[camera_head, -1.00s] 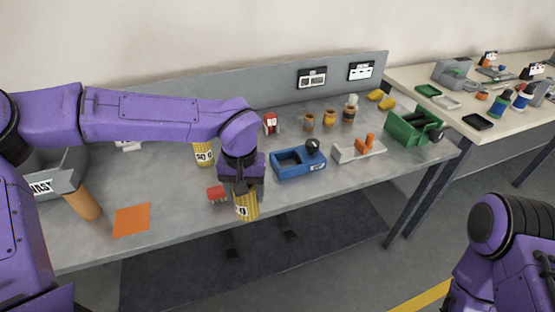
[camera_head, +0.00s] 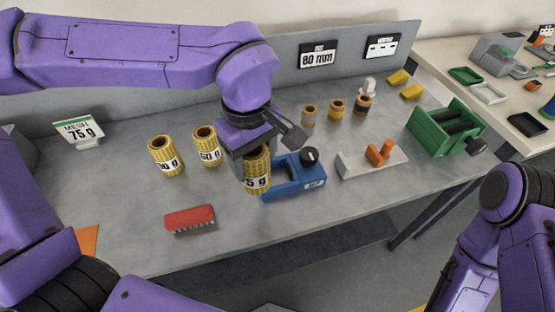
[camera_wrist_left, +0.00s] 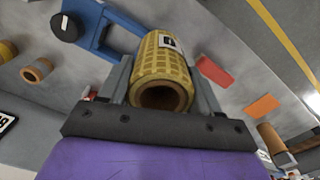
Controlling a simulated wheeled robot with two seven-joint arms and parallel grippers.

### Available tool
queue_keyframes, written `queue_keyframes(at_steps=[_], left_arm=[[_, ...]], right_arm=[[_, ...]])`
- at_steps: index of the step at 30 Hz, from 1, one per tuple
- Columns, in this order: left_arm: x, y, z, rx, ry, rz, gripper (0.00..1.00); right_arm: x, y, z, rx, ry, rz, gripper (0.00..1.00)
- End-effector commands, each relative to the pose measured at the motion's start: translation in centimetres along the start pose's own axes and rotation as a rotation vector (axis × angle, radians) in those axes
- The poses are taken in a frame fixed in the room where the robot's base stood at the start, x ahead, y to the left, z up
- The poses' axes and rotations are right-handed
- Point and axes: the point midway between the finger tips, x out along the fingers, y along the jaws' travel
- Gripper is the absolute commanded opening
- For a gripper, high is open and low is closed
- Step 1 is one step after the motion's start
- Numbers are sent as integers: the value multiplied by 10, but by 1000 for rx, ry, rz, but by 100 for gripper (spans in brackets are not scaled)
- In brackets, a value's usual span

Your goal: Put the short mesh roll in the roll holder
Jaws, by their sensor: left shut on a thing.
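My left gripper (camera_head: 250,160) is shut on a yellow mesh roll (camera_head: 257,178) with a white label ending in "5 g". The held roll looks upright in the head view, in front of the left end of a blue tray-like holder (camera_head: 312,178) with a black knob. Whether it touches the bench cannot be told. In the left wrist view the roll (camera_wrist_left: 163,68) sits between the fingers, its hollow brown core facing the camera. The blue holder (camera_wrist_left: 92,32) is at upper left there. Two other yellow labelled rolls (camera_head: 166,160) (camera_head: 206,150) stand to the left. My right gripper is out of view.
A red block (camera_head: 190,218) lies near the bench front. A "75 g" sign (camera_head: 80,130) is at left.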

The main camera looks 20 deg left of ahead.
Motion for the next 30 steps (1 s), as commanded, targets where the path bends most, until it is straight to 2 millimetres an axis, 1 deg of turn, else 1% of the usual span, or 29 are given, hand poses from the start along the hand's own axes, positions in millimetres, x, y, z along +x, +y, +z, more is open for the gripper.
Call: queue_keyframes(at_steps=[1, 3, 6, 9, 14, 16, 18, 21, 30], left_arm=[[5, 16, -7, -2, 0, -6, 20], [16, 36, -16, -2, -1, -7, 20], [41, 52, -23, 1, -2, -8, 20], [56, 64, -28, 3, -2, -6, 20], [69, 74, -32, 4, -2, -5, 20], [80, 80, -35, 4, -2, -6, 20], [94, 79, -34, 4, -2, -6, 20], [105, 78, -34, 5, -3, -4, 20], [107, 78, -34, 4, -3, -3, 20]], right_arm=[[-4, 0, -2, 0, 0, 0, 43], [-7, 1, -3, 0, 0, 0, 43], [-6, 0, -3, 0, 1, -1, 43], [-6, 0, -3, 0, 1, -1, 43], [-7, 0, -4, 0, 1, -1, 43], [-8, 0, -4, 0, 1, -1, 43], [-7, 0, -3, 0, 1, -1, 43], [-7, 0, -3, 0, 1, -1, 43], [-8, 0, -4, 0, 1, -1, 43]])
